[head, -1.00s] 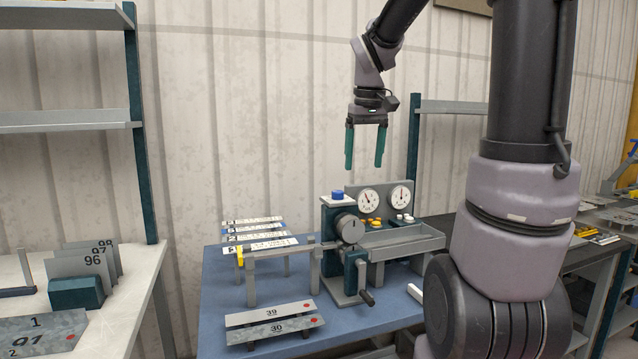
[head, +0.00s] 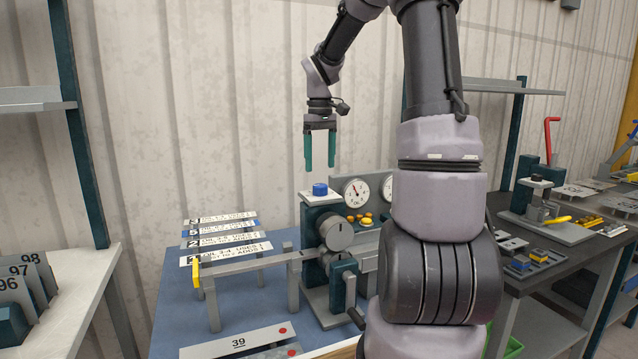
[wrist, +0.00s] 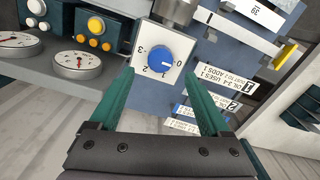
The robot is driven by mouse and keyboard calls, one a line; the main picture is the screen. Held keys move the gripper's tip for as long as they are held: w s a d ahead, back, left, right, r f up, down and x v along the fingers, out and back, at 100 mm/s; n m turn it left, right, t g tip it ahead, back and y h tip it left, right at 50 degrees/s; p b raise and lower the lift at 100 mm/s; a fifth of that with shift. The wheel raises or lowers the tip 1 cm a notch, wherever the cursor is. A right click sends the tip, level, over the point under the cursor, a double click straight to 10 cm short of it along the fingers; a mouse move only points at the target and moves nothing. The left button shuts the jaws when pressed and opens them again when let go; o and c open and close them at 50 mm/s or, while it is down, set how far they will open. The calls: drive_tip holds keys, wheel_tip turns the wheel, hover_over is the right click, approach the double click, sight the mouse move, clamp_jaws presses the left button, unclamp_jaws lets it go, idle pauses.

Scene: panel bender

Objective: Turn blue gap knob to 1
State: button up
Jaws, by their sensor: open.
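The blue gap knob (head: 320,189) sits on top of the panel bender (head: 318,222) on the blue table. In the wrist view the knob (wrist: 159,61) shows on a white dial plate (wrist: 146,72) marked with 0, 1, 2 and 3. A pale pointer line on the knob lies on the side toward the 0. My gripper (head: 319,168) hangs pointing down above the knob, with its two green fingers apart and nothing between them. In the wrist view the fingers (wrist: 160,80) reach toward either side of the dial plate, clear of the knob.
Round gauges (head: 356,192) and yellow buttons (head: 367,220) stand close beside the knob. A crank handle (head: 345,290) is at the bender's front. Printed strips (head: 225,253) lie on the left of the table. My own arm hides the bender's right side.

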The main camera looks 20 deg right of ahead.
sight(320, 185)
wheel_tip(320, 185, down, 7)
drive_tip(key=shift+r, duration=0.2)
drive_tip(key=shift+s, duration=0.1)
clamp_jaws()
drive_tip(key=shift+m, duration=0.3)
drive_tip(key=m, duration=0.5)
drive_tip(key=shift+a, duration=0.1)
drive_tip(key=m, duration=0.6)
idle(0.5)
